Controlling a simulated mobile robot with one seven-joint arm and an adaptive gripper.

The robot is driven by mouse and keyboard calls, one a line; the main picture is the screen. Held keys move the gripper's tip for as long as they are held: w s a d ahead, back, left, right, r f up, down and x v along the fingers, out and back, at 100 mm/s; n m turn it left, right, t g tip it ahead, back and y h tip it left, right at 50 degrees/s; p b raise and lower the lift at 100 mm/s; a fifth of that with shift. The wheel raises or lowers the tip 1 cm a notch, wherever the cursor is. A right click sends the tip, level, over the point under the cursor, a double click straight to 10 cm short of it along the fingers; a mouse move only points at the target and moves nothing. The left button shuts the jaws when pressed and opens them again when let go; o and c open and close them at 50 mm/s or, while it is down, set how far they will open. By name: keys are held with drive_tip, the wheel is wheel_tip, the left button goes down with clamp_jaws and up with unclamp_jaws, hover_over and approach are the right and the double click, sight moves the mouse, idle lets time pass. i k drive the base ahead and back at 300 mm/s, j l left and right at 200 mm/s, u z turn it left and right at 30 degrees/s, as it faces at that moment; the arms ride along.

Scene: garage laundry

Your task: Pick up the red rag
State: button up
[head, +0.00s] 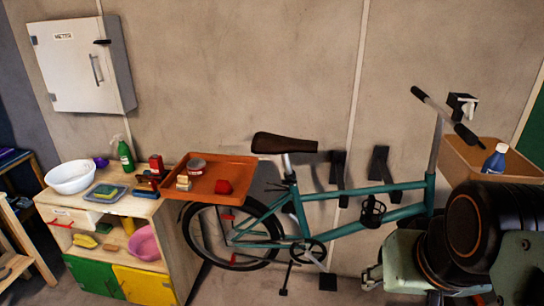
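Part of my arm fills the lower right corner, well apart from the cabinet. My gripper is not visible.
A teal bicycle (350,200) stands against the wall between the cabinet and my arm. A white bowl (71,177), a green spray bottle (125,156) and a sponge tray (104,193) crowd the cabinet top (75,205). A tan bin (478,158) holds a blue bottle (495,158).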

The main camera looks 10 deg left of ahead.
sight(223, 187)
drive_tip(key=i+j, duration=0.9)
drive_tip(key=i+j+u, duration=0.25)
drive_tip(key=i+j, duration=0.35)
drive_tip(key=j+z, duration=0.15)
drive_tip(key=i+l, duration=0.05)
